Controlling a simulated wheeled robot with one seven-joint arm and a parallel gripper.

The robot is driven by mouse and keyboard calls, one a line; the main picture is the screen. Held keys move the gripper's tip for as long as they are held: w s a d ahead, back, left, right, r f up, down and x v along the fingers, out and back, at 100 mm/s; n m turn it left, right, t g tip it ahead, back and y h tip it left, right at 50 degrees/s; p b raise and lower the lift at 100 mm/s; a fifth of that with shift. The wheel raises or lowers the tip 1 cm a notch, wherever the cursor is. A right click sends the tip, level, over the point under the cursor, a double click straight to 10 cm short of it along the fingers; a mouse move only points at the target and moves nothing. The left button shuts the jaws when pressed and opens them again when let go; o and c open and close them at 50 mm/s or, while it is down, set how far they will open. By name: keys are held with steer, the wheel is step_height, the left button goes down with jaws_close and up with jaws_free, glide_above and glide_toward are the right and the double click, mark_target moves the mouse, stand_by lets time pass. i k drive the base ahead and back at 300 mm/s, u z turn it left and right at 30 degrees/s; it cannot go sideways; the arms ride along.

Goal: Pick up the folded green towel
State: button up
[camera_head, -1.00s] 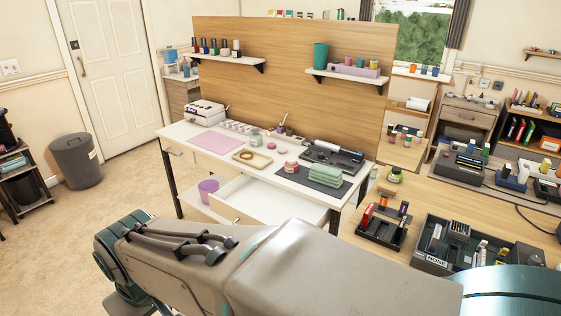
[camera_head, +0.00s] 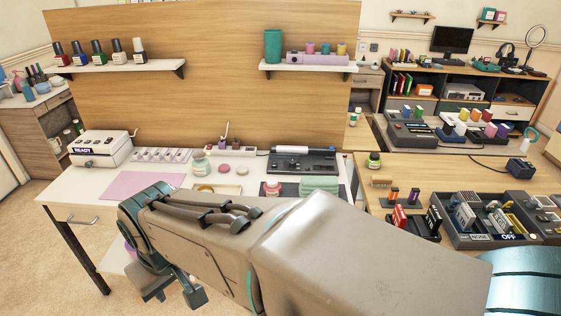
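The folded green towel (camera_head: 319,184) lies on a dark mat (camera_head: 290,188) at the right part of the white desk (camera_head: 60,190). My arm crosses in front and hides the towel's lower front and part of the mat. My gripper (camera_head: 175,293) hangs at the arm's far left end, low in the picture, in front of the desk and well left of the towel. It is seen partly from behind, and its finger gap is not clear. I see nothing held in it.
A pink jar (camera_head: 272,188) stands just left of the towel. A black tray with tools (camera_head: 302,162) is behind it. A wooden panel with shelves backs the desk. Right of the desk, a wooden table (camera_head: 450,170) holds several organizers. My arm hides the desk's front.

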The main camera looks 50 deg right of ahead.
mark_target(307, 184)
steer(key=z, duration=0.75)
steer(key=i, duration=0.85)
steer(key=z, duration=1.4)
steer(key=i, duration=0.35)
steer(key=z, duration=0.35)
